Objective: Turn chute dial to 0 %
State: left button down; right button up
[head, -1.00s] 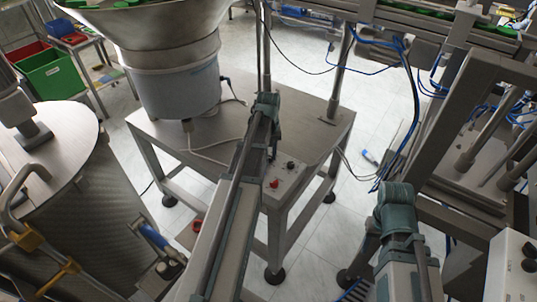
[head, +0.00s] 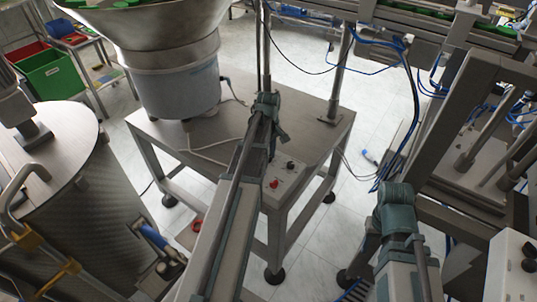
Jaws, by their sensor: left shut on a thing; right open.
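A control box (head: 286,183) with a sloped light panel sits at the front corner of the metal feeder table. A red knob (head: 274,184) and a black knob (head: 291,165) show on it. My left gripper (head: 272,152) points down at the panel's back edge, beside my own arm. It is shut on what appears to be the chute dial, which the jaws and arm hide; its setting cannot be read. My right gripper (head: 350,282) is low at the bottom, open and apart from the box, its fingers hard to make out.
The steel feeder bowl (head: 160,35) stands on the table (head: 320,108) at the back left. A round steel drum (head: 62,150) is at the left. A machine frame (head: 470,90) with blue hoses stands at the right. White floor lies between.

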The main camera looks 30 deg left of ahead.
dwell(0.5)
pick_arm(q)
jog(key=c, duration=0.6)
grip_release()
jog(key=shift+r, duration=0.15)
notch_tip(320, 180, up, 14)
jog(key=p, duration=1.3)
jog(key=shift+f+p, duration=0.2)
jog(key=shift+p, duration=0.2)
